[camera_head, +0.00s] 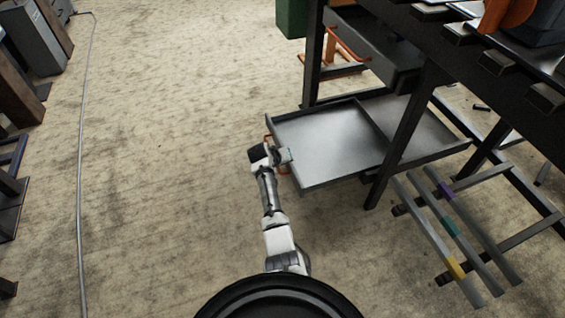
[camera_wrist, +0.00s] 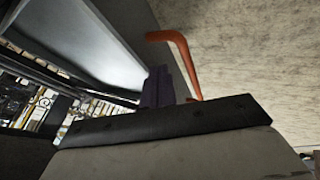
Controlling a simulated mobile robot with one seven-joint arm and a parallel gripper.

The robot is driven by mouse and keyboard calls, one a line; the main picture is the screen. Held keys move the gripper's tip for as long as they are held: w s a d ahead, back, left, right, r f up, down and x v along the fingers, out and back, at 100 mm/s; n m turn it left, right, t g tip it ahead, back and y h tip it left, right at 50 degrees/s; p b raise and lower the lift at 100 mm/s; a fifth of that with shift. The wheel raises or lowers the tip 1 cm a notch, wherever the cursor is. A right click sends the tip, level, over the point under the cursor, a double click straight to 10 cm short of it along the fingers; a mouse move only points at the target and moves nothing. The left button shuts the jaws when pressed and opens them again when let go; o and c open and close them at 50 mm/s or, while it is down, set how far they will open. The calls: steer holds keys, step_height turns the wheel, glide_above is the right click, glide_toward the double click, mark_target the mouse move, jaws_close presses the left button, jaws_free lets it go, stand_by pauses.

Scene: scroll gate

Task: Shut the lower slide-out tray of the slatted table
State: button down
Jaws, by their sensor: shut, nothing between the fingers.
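The lower slide-out tray (camera_head: 325,145) is a shallow grey metal tray, pulled out to the left from under the dark slatted table (camera_head: 420,85). Its orange handle (camera_head: 279,169) is on the left front end, partly hidden by my gripper. My gripper (camera_head: 286,155) is at that front end, shut and empty. In the wrist view the dark fingers (camera_wrist: 158,88) are close to the tray's front panel (camera_wrist: 112,40), beside the bent orange handle (camera_wrist: 181,58). I cannot tell whether they touch the panel.
An upper drawer (camera_head: 375,45) with an orange handle is above the tray. Long bars with coloured bands (camera_head: 450,228) lie on low rails at right. A table leg (camera_head: 395,150) stands beside the tray. Grey cabinets (camera_head: 35,40) and a cable (camera_head: 82,160) are at left; floor between is clear.

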stand_by(0.3)
steer(key=b, duration=0.7)
glide_above(335, 157)
steer(key=shift+s+f, duration=0.1)
steer(key=shift+f, duration=0.05)
steer(key=shift+w+d+b, duration=0.2)
steer(key=shift+d+b, duration=0.15)
steer(key=shift+d, duration=0.3)
steer(key=shift+d+r, duration=0.1)
steer(key=shift+r, duration=0.2)
steer(key=shift+w+r, duration=0.1)
